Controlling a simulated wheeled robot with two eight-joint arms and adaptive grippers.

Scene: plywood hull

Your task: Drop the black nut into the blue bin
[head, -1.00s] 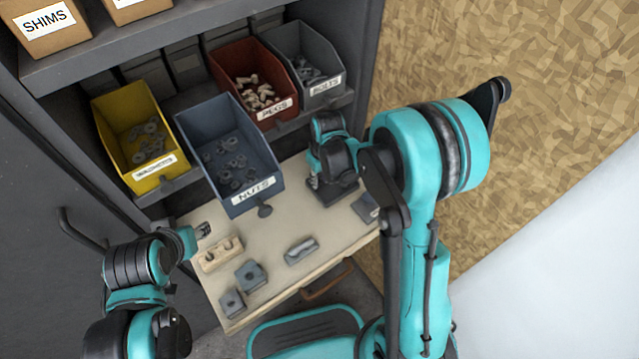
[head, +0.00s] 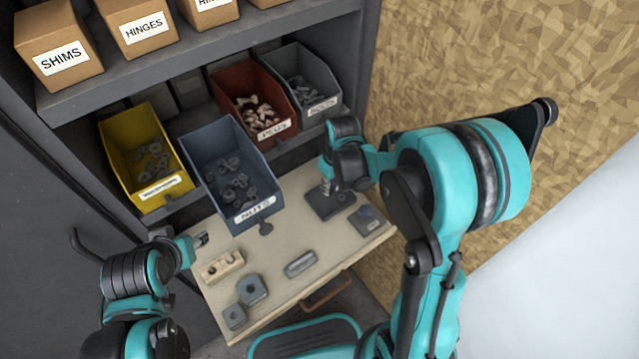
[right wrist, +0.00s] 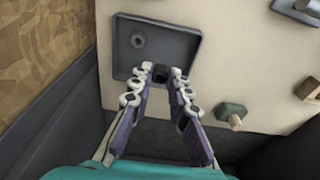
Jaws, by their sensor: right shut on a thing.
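The blue bin (head: 243,209), labelled NUTS, stands pulled out from the shelf with several grey nuts in it. My right gripper (head: 328,183) is low over a dark tray (head: 330,205) to the right of the bin. In the right wrist view, my right gripper (right wrist: 158,76) is shut on a small black nut (right wrist: 158,72), at the near edge of the same tray (right wrist: 178,50). Whether the nut still touches the tray is unclear. Another dark nut (right wrist: 138,40) lies in the tray. My left gripper (head: 202,240) is left of the blue bin; its jaw opening is unclear.
A yellow bin (head: 150,191) stands left of the blue bin; a red bin (head: 272,131) and a grey bin (head: 318,108) stand right of it. The worktop (head: 270,320) holds a wooden block (head: 222,266), a grey bar (head: 300,264) and several other small parts.

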